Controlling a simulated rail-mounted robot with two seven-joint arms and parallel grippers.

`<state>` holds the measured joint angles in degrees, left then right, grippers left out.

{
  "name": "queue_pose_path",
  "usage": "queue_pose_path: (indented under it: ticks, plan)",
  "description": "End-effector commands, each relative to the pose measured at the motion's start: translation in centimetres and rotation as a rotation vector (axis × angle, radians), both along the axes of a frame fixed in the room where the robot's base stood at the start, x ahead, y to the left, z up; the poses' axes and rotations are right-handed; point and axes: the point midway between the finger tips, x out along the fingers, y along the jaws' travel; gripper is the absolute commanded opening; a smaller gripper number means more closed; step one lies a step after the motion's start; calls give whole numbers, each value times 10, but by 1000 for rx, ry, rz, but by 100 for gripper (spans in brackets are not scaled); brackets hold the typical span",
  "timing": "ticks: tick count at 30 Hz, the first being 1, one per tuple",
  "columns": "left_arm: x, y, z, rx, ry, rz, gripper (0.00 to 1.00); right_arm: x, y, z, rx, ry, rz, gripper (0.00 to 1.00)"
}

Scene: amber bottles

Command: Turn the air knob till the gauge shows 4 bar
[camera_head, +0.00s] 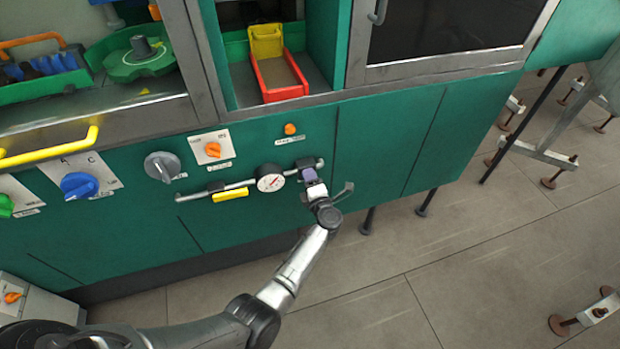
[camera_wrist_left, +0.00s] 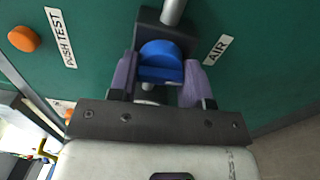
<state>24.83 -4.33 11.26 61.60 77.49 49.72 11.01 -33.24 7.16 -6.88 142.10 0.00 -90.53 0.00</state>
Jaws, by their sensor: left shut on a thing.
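The blue air knob (camera_wrist_left: 161,60) sits on a dark block on the pipe, beside the label AIR (camera_wrist_left: 215,49) in the left wrist view. My left gripper (camera_head: 312,177) is at the right end of the pipe, and its purple fingers (camera_wrist_left: 159,77) are shut on the knob from both sides. In the head view the gripper hides the knob. The round white gauge (camera_head: 270,178) is on the pipe just left of the gripper. Its red needle shows, but the scale is too small to read. My right gripper is not in view.
A yellow lever (camera_head: 229,195) hangs on the pipe left of the gauge. The orange push-test button (camera_head: 290,129) is above the pipe. A grey knob (camera_head: 162,166), an orange knob (camera_head: 213,149) and a blue knob (camera_head: 79,185) are further left.

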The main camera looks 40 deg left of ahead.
Motion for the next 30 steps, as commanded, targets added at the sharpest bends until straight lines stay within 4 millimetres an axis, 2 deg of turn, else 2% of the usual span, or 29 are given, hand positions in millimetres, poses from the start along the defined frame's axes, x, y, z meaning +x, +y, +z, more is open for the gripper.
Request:
queue_pose_path:
  ticks: [9,10,18,30]
  plan:
    - [0,0,-1,0,1,0,21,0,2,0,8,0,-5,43]
    - [0,0,-1,0,1,0,46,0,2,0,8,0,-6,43]
    - [0,0,0,-1,1,0,70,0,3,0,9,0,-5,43]
    - [-3,-6,0,-2,0,-1,70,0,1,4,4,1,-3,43]
